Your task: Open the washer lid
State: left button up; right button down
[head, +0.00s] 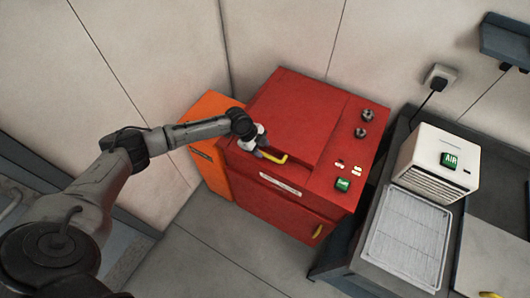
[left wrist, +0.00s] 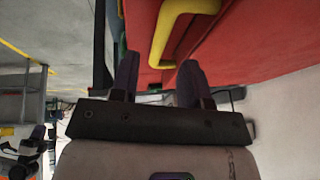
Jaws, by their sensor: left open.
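The red washer (head: 345,165) stands in the middle of the head view, with its lid (head: 295,110) lying flat and closed on top. A yellow handle (head: 275,158) is at the lid's front edge. My left gripper (head: 262,150) is right at the left end of this handle. In the left wrist view my left gripper (left wrist: 158,78) has its two dark fingers apart with nothing between them. The yellow handle (left wrist: 168,35) shows just beyond the fingertips there, against the red washer. I cannot tell whether they touch. My right gripper is not in view.
An orange cabinet (head: 208,160) stands against the washer's left side. To the right, a dark bench (head: 345,250) carries a white AIR box (head: 440,163) and a pale grille panel (head: 408,238). Knobs and a green button (head: 343,184) sit on the washer's right side. The floor in front is clear.

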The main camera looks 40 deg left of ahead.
aim_at(266, 155)
pick_arm(q)
jog(key=shift+x, duration=1.9)
grip_shut()
